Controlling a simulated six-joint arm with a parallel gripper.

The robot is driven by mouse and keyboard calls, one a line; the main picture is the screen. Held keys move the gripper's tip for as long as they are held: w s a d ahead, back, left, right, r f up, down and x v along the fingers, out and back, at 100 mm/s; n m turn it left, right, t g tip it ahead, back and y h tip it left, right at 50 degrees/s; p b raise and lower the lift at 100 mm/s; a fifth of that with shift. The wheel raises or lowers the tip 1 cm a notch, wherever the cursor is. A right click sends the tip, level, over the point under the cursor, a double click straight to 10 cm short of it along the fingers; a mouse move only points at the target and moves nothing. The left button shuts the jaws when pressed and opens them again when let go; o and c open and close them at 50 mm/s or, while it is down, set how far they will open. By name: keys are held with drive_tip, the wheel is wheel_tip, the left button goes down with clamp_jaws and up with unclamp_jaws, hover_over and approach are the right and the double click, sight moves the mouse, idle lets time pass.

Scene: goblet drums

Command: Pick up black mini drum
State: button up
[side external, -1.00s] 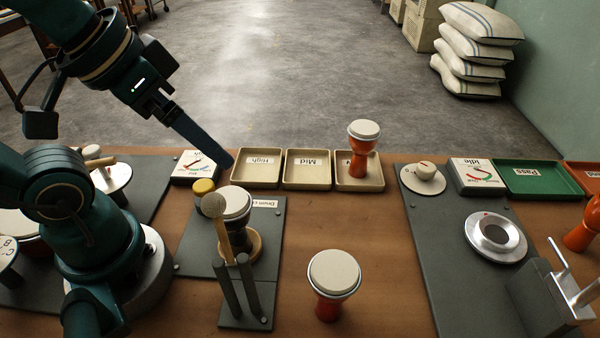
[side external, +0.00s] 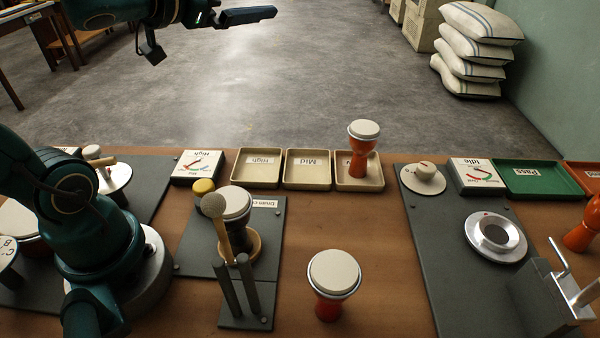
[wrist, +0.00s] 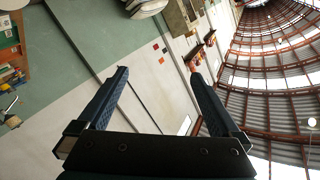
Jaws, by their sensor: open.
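The black mini drum (side external: 236,209) with a pale round head stands upright in a tan ring holder (side external: 254,246) on a dark grey plate at the centre left in the side view. A mallet with a round head (side external: 213,205) partly hides its body. My gripper (side external: 274,13) is raised high at the top of the side view, well above and away from the drum. In the wrist view my gripper (wrist: 158,75) is open with nothing between its fingers, facing the wall and ceiling.
An orange drum (side external: 334,284) stands on the table at the front. Another orange drum (side external: 363,145) stands in the rightmost of three tan trays (side external: 308,184). The mallet rests by two grey posts (side external: 235,290). A green tray (side external: 541,190) lies at the right.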

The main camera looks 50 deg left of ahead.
drive_tip(key=d+f+m+h, duration=0.2)
drive_tip(key=d+m+h, duration=0.1)
drive_tip(key=m+h, duration=0.15)
drive_tip(key=m+g+h, duration=0.5)
drive_tip(key=g+h, duration=0.6)
drive_tip(key=h, duration=0.1)
hover_over(249, 222)
drive_tip(key=s+a, duration=0.2)
drive_tip(key=a, duration=0.3)
wheel_tip(249, 222, down, 8)
wheel_tip(249, 222, down, 11)
drive_tip(key=shift+w+d+f, duration=0.15)
drive_tip(key=shift+f, duration=0.05)
drive_tip(key=shift+d+f, duration=0.1)
drive_tip(key=shift+f, duration=0.6)
drive_tip(key=shift+x, duration=2.45)
